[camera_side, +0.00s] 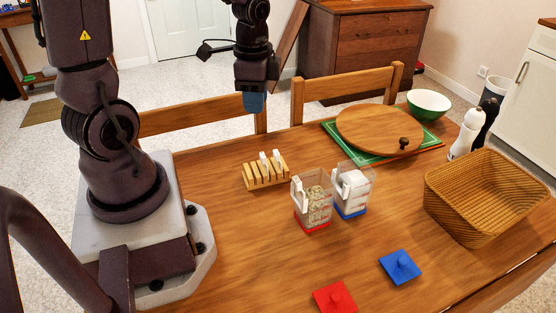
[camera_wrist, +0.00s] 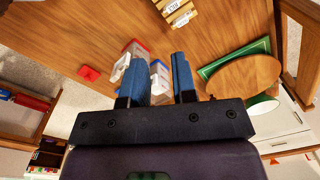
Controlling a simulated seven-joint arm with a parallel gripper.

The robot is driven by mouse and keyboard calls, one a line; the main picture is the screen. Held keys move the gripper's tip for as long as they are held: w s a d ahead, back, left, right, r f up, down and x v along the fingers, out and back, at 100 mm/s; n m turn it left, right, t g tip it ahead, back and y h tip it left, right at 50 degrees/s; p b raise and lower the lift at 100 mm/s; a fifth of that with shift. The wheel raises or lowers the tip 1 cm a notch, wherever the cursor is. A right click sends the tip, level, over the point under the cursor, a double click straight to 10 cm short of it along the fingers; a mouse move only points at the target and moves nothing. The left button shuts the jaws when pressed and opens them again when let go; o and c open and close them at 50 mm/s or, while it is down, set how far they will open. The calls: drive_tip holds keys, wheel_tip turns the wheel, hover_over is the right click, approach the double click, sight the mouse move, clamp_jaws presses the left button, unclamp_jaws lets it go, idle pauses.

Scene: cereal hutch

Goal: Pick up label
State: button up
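Two white labels, one on the left (camera_side: 263,160) and one on the right (camera_side: 277,157), stand upright in a slotted wooden rack (camera_side: 262,180) on the table. In the wrist view the labels (camera_wrist: 172,7) (camera_wrist: 181,20) show small dark print that I cannot read for sure, and the rack (camera_wrist: 184,13) is cut by the top edge. My gripper (camera_side: 254,103) hangs in the air behind and above the rack, apart from it. In the wrist view its two blue fingers are spread and my gripper (camera_wrist: 157,78) is open, with nothing held between them.
Two clear containers stand right of the rack: one red-based with flakes (camera_side: 314,205), one blue-based with white contents (camera_side: 353,192). A red lid (camera_side: 335,298) and a blue lid (camera_side: 400,266) lie in front. A basket (camera_side: 480,200), round board (camera_side: 380,127) and bowl (camera_side: 429,104) are rightward.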

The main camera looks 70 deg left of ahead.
sight(276, 152)
drive_tip(key=w+f+m, duration=0.1)
drive_tip(key=f+m, duration=0.3)
drive_tip(key=f, duration=0.1)
drive_tip(key=w+a+f+m, duration=0.1)
drive_tip(key=w+f+m, duration=0.1)
drive_tip(key=f+m, duration=0.2)
drive_tip(key=w+a+f+m+t, duration=0.1)
drive_tip(key=f+m, duration=0.3)
drive_tip(key=f, duration=0.4)
drive_tip(key=shift+w+m, duration=0.4)
drive_tip(key=shift+w, duration=0.15)
drive_tip(key=shift+d+r, duration=0.1)
clamp_jaws()
